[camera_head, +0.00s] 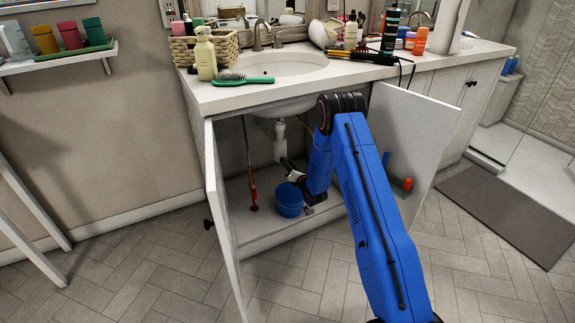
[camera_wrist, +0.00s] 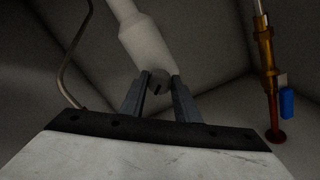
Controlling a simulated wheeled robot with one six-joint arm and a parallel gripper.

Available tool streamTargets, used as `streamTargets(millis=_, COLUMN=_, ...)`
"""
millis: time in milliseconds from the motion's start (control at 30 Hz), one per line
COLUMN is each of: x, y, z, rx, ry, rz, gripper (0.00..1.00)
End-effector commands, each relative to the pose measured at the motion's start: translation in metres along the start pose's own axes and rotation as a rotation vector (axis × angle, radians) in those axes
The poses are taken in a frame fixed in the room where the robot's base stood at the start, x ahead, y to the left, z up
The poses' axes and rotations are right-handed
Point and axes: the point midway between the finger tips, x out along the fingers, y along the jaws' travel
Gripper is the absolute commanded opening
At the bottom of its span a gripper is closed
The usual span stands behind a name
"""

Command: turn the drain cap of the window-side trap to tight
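The white trap (camera_head: 279,140) hangs under the left sink, inside the open cabinet. It also shows in the wrist view (camera_wrist: 145,42) as a pale pipe coming down from the top. Its drain cap (camera_wrist: 159,82) is a small grey round cap with a dark slot, at the pipe's lower end. My gripper (camera_wrist: 159,84) has one finger on each side of the cap, and both fingertips look to be against it. The slot stands close to upright in the picture. In the head view my arm reaches into the cabinet, and the fingertips and cap are too small to make out.
A blue bucket (camera_head: 288,200) stands on the cabinet floor below my wrist. A brass valve pipe (camera_wrist: 266,60) with a blue tag-like part (camera_wrist: 287,103) rises at the right. Open doors flank me left (camera_head: 224,220) and right (camera_head: 412,125).

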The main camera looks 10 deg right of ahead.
Motion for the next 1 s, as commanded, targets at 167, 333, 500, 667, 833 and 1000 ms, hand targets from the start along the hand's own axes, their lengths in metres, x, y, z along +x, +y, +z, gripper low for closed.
streamTargets(millis=167, x=-0.0002, y=-0.0002, z=-0.0001, rx=0.005, ry=0.0, rz=0.0, gripper=0.06)
streamTargets(millis=333, x=-0.0003, y=-0.0003, z=-0.0001, rx=0.043, ry=0.0, rz=0.0, gripper=0.06)
streamTargets(millis=500, x=-0.0004, y=-0.0006, z=-0.0001, rx=0.131, ry=0.0, rz=-0.001, gripper=0.06)
streamTargets(millis=667, x=-0.0004, y=-0.0009, z=-0.0002, rx=0.26, ry=0.0, rz=-0.001, gripper=0.06)
streamTargets(millis=833, x=-0.0005, y=-0.0013, z=-0.0003, rx=0.421, ry=0.0, rz=-0.001, gripper=0.06)
streamTargets(millis=1000, x=-0.0006, y=-0.0017, z=-0.0005, rx=0.584, ry=0.0, rz=-0.001, gripper=0.06)
